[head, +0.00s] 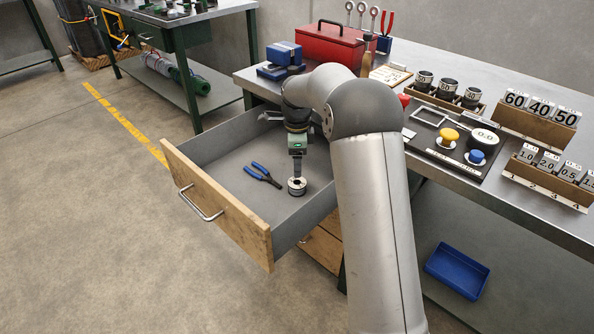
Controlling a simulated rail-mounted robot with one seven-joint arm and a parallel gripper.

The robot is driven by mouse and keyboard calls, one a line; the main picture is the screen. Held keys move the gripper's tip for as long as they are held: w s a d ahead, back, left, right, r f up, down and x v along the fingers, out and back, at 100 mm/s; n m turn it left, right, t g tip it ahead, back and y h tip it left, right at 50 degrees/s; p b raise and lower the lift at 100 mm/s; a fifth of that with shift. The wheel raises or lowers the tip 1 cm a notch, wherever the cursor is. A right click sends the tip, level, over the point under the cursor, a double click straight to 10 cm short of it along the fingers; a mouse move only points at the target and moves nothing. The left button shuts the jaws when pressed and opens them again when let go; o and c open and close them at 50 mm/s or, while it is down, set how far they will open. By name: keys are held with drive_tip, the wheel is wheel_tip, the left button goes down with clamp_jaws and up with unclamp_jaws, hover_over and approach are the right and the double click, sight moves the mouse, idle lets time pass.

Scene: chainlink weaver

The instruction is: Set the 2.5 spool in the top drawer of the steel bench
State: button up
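The top drawer (230,158) of the steel bench (470,90) is pulled far out, with a wooden front and a metal handle. A small pale-and-dark spool (297,189) is inside the drawer, towards its right side. Its label is too small to read. My gripper (297,178) points down into the drawer with its fingers at the top of this spool. I cannot tell whether the fingers are closed on it or whether it touches the drawer floor.
Blue-handled pliers (262,175) lie in the drawer left of the spool. On the bench stand a red toolbox (328,46), a blue vise-like block (282,58), a rack of dark spools (447,90) and number blocks (540,112). A blue tray (456,270) sits below.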

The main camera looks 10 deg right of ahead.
drive_tip(key=s+a+r+n, duration=0.1)
drive_tip(key=s+r+n, duration=0.35)
drive_tip(key=s, duration=0.55)
drive_tip(key=s+a+r+n, duration=0.1)
drive_tip(key=s+r+n, duration=0.2)
drive_tip(key=s+n, duration=0.45)
drive_tip(key=s+f+n, duration=0.2)
drive_tip(key=s+n, duration=0.2)
drive_tip(key=s, duration=0.6)
drive_tip(key=s+f+n, duration=0.2)
drive_tip(key=s+n, duration=0.2)
drive_tip(key=s, duration=0.7)
drive_tip(key=shift+f+n, duration=0.25)
drive_tip(key=shift+n, duration=0.05)
drive_tip(key=shift+w, duration=0.1)
